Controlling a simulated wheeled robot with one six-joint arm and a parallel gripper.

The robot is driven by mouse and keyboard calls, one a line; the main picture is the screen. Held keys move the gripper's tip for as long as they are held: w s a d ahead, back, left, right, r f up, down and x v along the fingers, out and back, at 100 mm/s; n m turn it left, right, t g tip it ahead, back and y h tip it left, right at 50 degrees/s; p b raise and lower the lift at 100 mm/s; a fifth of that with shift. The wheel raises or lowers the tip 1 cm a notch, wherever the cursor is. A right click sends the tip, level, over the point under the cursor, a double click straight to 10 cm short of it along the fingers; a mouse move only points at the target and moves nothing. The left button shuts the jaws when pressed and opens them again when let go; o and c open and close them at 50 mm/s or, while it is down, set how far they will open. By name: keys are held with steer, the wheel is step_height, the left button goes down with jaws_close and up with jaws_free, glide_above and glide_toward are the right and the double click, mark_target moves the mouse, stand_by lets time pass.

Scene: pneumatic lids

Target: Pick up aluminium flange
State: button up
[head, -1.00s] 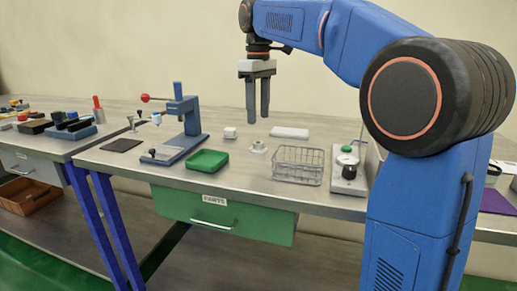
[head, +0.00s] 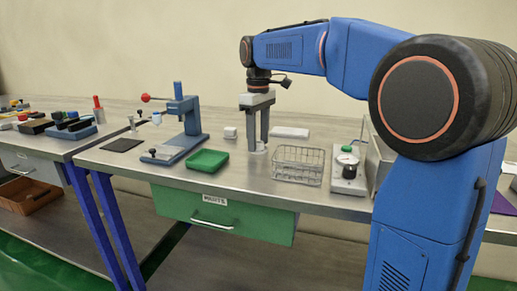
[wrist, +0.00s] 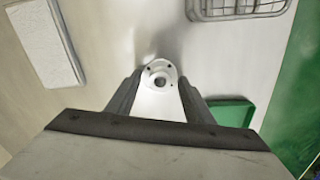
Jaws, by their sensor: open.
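The aluminium flange (wrist: 160,76) is a pale round piece with small holes and a raised central hub. It lies on the metal bench top. In the head view the flange (head: 258,151) shows only in part, behind and between the fingers. My gripper (head: 257,150) is open, pointing straight down, with its fingertips low near the bench, one on each side of the flange. In the wrist view my gripper (wrist: 160,90) has its two dark fingers flanking the flange, with a gap to each side. I cannot tell whether the fingertips touch the bench.
A wire basket (head: 298,165) stands close on the right, and a green tray (head: 208,161) on the left. A small white block (head: 230,132) and a white slab (head: 290,132) lie nearby. A blue press (head: 184,125) and a gauge unit (head: 347,172) stand further out.

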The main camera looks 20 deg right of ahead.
jaws_close()
steer(key=shift+r, duration=0.1)
